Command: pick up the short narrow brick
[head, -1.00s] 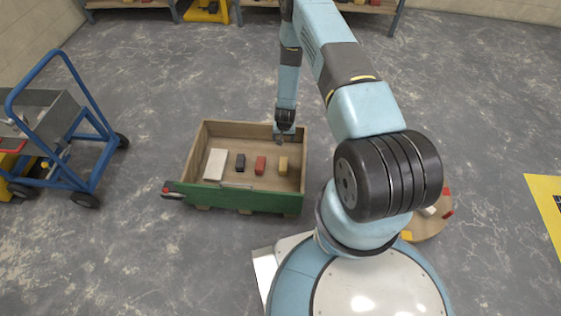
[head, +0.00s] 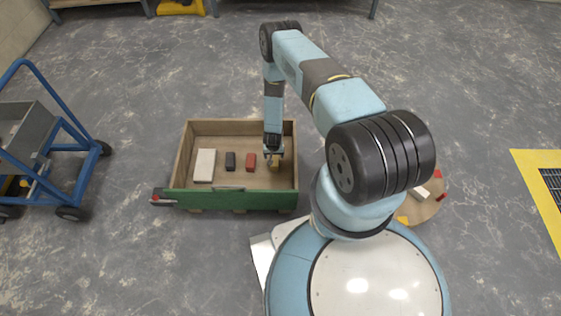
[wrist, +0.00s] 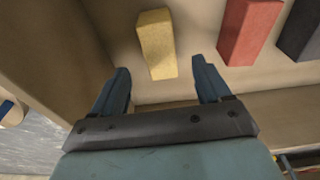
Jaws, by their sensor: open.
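Four-sided wooden crate (head: 182,160) with a green front holds a white block (head: 205,165), a dark brick (head: 230,161), a red brick (head: 251,162) and a yellow brick (head: 275,182) in a row. The white one is clearly the widest; the other three are narrow and close in size. My gripper (head: 273,158) is inside the crate's right part, over the yellow brick and partly hiding it. In the wrist view my gripper (wrist: 160,77) is open and empty, with the yellow brick (wrist: 156,42) ahead between its fingers. The red brick (wrist: 247,32) and dark brick (wrist: 302,28) lie to the right.
The crate's walls stand close around the gripper. A blue-framed cart (head: 75,170) stands at the left. A round board (head: 425,208) with small coloured pieces is at the right, partly behind my arm. A yellow-edged floor grate (head: 535,180) lies at far right. Much floor is clear.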

